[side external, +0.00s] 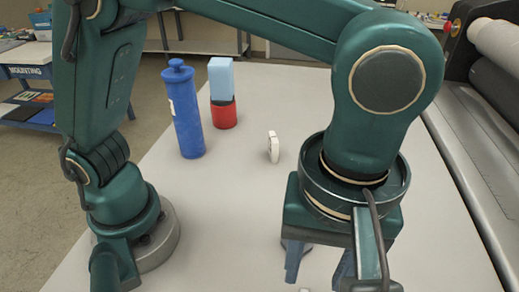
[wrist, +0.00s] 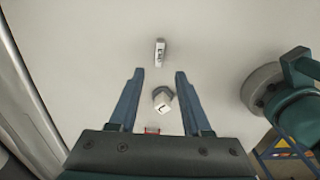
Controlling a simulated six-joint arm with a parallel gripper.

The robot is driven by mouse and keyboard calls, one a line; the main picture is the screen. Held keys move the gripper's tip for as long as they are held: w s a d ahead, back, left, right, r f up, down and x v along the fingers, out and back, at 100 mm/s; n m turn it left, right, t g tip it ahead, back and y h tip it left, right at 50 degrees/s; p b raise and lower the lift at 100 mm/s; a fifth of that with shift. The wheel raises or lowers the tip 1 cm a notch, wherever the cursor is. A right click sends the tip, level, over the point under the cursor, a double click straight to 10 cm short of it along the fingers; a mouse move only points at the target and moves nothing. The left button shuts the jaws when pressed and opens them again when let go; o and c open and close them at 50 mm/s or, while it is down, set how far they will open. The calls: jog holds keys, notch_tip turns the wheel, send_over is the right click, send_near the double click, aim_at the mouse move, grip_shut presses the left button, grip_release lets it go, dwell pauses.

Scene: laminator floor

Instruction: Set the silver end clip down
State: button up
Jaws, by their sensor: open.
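A small grey, silver-looking piece with a white label face (wrist: 162,98) lies between the fingers of my gripper (wrist: 160,76) in the wrist view. I take it for the silver end clip. There is a gap between it and each finger, and it seems to rest on the table. My gripper is open and points down at the table. In the side external view my gripper (side external: 318,268) is low near the front, and its fingers and wrist mostly hide the clip.
A small labelled block (wrist: 160,52) lies beyond the fingertips. A blue bottle (side external: 186,112), a red container (side external: 223,114) with a light blue block (side external: 221,78) on it, and a small white piece (side external: 273,147) stand behind. A machine with rollers (side external: 480,130) borders the right.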

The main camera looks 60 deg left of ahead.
jog(key=w+a+r+m+t+h, duration=0.1)
jog(key=w+a+r+m, duration=0.1)
jog(key=a, duration=0.4)
jog(key=w+a+r+m+t, duration=0.1)
jog(key=a+r+m, duration=0.15)
jog(key=a, duration=0.35)
jog(key=s+a+f+m+t, duration=0.1)
jog(key=a+m, duration=0.1)
jog(key=a, duration=0.3)
jog(key=s+a+m+t+y, duration=0.1)
jog(key=s+a+m+t, duration=0.1)
jog(key=a, duration=0.3)
jog(key=shift+s+a+f+t, duration=0.2)
jog(key=shift+f+t, duration=0.1)
jog(key=shift+f, duration=0.1)
jog(key=shift+m, duration=0.25)
